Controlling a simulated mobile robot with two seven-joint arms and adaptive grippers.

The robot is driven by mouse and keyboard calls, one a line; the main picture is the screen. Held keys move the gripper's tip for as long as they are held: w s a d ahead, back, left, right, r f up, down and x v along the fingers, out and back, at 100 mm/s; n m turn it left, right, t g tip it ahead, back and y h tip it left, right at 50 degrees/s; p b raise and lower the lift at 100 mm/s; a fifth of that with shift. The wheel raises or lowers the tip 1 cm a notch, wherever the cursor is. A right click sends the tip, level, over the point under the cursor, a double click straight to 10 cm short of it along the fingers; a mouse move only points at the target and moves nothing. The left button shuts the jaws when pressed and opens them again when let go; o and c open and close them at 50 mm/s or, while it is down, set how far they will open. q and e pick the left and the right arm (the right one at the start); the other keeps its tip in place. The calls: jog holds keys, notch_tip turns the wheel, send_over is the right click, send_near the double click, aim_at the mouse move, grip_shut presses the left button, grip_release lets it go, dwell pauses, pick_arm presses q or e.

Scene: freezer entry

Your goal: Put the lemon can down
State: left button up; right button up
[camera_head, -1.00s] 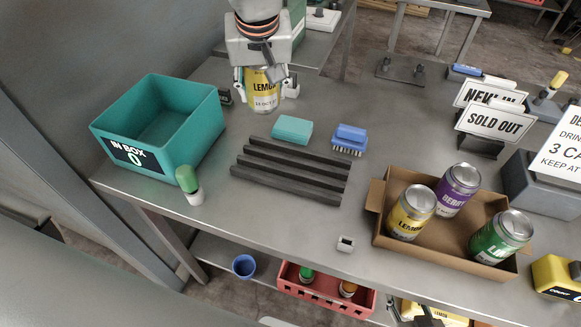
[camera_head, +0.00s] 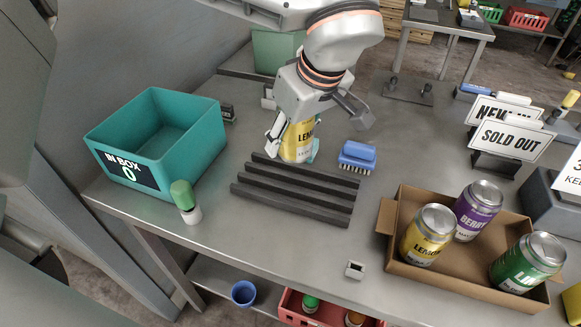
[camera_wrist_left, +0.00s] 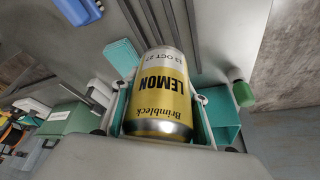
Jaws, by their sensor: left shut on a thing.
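My left gripper (camera_head: 295,140) is shut on a yellow lemon can (camera_head: 298,146), its fingers on either side of it. The can is close to upright, at the far edge of a dark slatted rack (camera_head: 296,190). I cannot tell whether its base touches anything. In the left wrist view the lemon can (camera_wrist_left: 160,100) fills the middle between the fingers, its LEMON label facing the camera. Another lemon can (camera_head: 428,236) stands in a cardboard tray (camera_head: 400,265) with a purple berry can (camera_head: 479,211) and a green can (camera_head: 527,262). My right gripper is not in view.
A teal bin (camera_head: 205,150) marked IN BOX 0 and a green-capped bottle (camera_head: 185,201) stand left of the rack.

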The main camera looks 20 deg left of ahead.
aim_at(307, 134)
pick_arm(q)
jog(key=shift+w+f, duration=0.1)
jog(key=shift+f, duration=3.85)
jog(key=o, duration=1.4)
jog(key=shift+f+b, duration=0.15)
jog(key=shift+b, duration=0.15)
jog(key=v, duration=1.2)
jog(key=shift+p, duration=0.4)
